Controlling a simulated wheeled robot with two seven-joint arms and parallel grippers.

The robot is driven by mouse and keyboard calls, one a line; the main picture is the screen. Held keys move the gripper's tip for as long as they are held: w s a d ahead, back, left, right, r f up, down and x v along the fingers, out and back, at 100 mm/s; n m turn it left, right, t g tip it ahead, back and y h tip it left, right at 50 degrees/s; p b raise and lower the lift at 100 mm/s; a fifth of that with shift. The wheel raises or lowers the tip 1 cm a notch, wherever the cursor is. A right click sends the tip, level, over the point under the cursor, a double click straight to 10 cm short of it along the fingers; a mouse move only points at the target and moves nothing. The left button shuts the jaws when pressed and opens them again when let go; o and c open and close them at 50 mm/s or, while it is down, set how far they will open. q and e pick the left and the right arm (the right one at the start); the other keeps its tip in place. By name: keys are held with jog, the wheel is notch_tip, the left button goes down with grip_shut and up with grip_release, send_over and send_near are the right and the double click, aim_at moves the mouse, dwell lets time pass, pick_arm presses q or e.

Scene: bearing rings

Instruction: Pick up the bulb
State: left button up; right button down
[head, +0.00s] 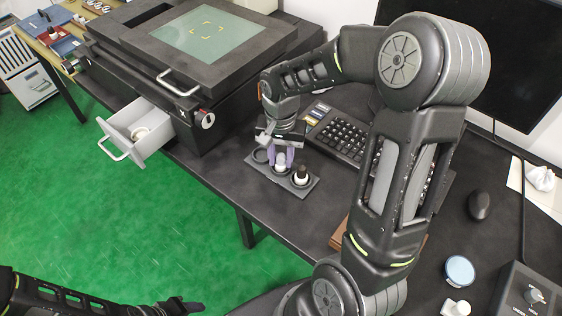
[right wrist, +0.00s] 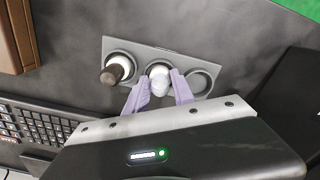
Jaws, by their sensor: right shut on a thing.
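The bulb (right wrist: 160,82) is white and stands in the middle hole of a small grey three-hole tray (right wrist: 180,56). In the head view the bulb (head: 280,164) shows partly behind the fingers. My right gripper (right wrist: 163,88) has its two purple fingers on either side of the bulb, closed on it; in the head view the gripper (head: 280,158) reaches down to the tray. The bulb still appears within its hole. My left gripper (head: 180,307) is at the bottom left of the head view, dark and cut by the edge; its jaws are unclear.
A dark-topped white item (right wrist: 115,70) stands in an end hole; the other end hole (right wrist: 201,80) is empty. A keyboard (head: 340,135) lies close behind the tray. A black machine (head: 150,70) with an open drawer (head: 150,145) stands to the left. The table's front edge is near.

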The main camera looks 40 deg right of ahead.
aim_at(281, 155)
jog(key=shift+r, duration=0.15)
notch_tip(281, 155, up, 10)
jog(key=shift+f, duration=0.1)
dwell(0.4)
dwell(0.5)
